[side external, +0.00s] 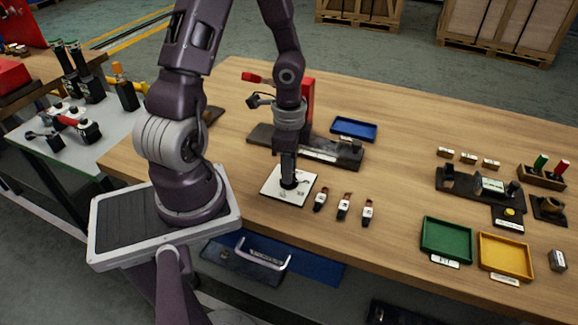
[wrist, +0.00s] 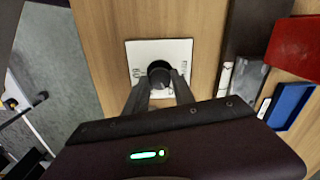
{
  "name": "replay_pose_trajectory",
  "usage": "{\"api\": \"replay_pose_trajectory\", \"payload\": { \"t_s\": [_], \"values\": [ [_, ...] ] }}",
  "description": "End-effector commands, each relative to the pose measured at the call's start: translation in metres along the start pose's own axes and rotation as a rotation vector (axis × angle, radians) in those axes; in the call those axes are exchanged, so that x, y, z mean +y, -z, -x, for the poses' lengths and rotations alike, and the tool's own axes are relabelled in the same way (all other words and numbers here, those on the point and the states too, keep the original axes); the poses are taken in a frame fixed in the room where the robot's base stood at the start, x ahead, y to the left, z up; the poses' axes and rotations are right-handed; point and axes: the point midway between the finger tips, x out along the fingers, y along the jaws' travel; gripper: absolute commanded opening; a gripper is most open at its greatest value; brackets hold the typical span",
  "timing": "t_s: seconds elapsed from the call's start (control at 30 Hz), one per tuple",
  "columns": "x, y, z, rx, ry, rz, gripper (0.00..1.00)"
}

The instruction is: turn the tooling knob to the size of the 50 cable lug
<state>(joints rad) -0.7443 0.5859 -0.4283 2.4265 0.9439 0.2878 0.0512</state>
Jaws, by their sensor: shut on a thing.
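Three cable lugs with copper-coloured tops and dark lower parts with white labels, the left one (side external: 320,200), the middle one (side external: 343,206) and the right one (side external: 368,213), lie in a row right of the plate. I cannot read their sizes.
A dark tool base (side external: 318,153) with a red upright part stands behind the plate, with a blue tray (side external: 354,129) beyond it. A green tray (side external: 446,239) and a yellow tray (side external: 505,256) sit at the right. The table between the lugs and these trays is clear.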

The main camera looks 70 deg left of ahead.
Motion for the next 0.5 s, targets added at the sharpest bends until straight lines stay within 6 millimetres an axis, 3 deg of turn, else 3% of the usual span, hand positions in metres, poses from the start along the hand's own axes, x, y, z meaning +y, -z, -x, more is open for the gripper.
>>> {"api": "replay_pose_trajectory", "payload": {
  "t_s": [0.5],
  "values": [
    [-0.0009, 0.0009, 0.0003, 0.003, 0.003, -0.488, 0.0]
  ]
}}
